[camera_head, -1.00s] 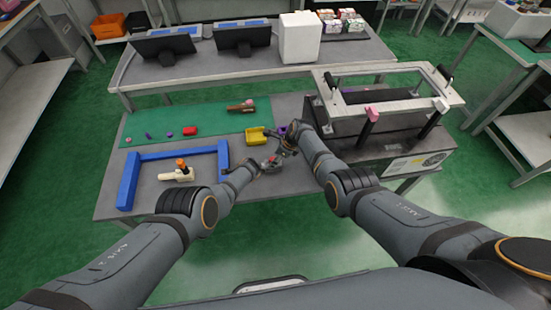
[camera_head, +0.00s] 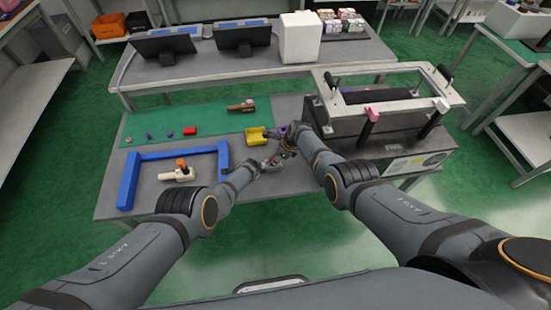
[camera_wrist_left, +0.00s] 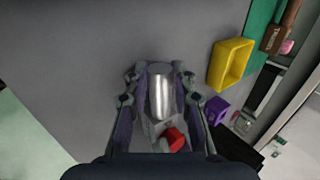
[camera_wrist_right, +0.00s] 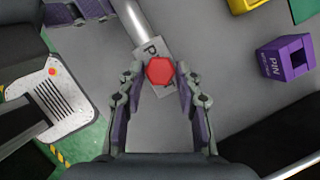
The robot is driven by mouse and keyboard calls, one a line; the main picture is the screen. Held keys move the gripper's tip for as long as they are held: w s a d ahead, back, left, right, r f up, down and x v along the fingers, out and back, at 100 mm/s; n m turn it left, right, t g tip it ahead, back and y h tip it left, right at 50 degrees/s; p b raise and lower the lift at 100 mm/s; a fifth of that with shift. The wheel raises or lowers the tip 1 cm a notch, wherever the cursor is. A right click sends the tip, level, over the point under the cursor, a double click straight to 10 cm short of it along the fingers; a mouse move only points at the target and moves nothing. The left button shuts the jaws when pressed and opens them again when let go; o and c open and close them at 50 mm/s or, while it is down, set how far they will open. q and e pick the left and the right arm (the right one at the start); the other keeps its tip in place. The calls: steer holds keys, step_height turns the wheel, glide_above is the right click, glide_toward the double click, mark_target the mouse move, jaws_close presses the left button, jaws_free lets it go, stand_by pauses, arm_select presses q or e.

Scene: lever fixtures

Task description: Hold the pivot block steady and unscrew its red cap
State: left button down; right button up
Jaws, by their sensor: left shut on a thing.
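The pivot block is a grey block with a shiny metal cylinder (camera_wrist_left: 161,95) and a red cap (camera_wrist_left: 173,139). My left gripper (camera_wrist_left: 161,84) is shut on the pivot block, its fingers along both sides of the cylinder. In the right wrist view the block (camera_wrist_right: 150,50) carries printed letters, partly covered by the hexagonal red cap (camera_wrist_right: 160,71). My right gripper (camera_wrist_right: 160,77) is open, with one fingertip on each side of the cap. In the head view my left gripper (camera_head: 268,163) and right gripper (camera_head: 289,147) are close together, and the block is hardly visible.
A yellow bin (camera_head: 257,136) and a purple bin (camera_wrist_right: 285,58) marked PIN stand near the grippers. A blue frame (camera_head: 129,178) and a cream part with an orange top (camera_head: 179,171) lie left. A large black fixture (camera_head: 375,140) stands right. The table's front edge is near.

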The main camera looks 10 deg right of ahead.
mark_target(272, 158)
steer(key=o, duration=0.4)
steer(key=shift+r, duration=0.1)
steer(key=shift+r, duration=1.4)
steer(key=shift+s+a+f+m+t, duration=0.15)
steer(key=shift+m+t, duration=0.15)
steer(key=shift+m, duration=0.3)
steer(key=m+t+h, duration=0.1)
steer(key=m, duration=0.2)
steer(key=shift+s+m, duration=0.1)
steer(key=shift+m, duration=0.2)
steer(key=m+h, duration=0.1)
steer(key=m, duration=0.2)
steer(key=shift+a+t, duration=0.15)
steer(key=shift+t, duration=0.15)
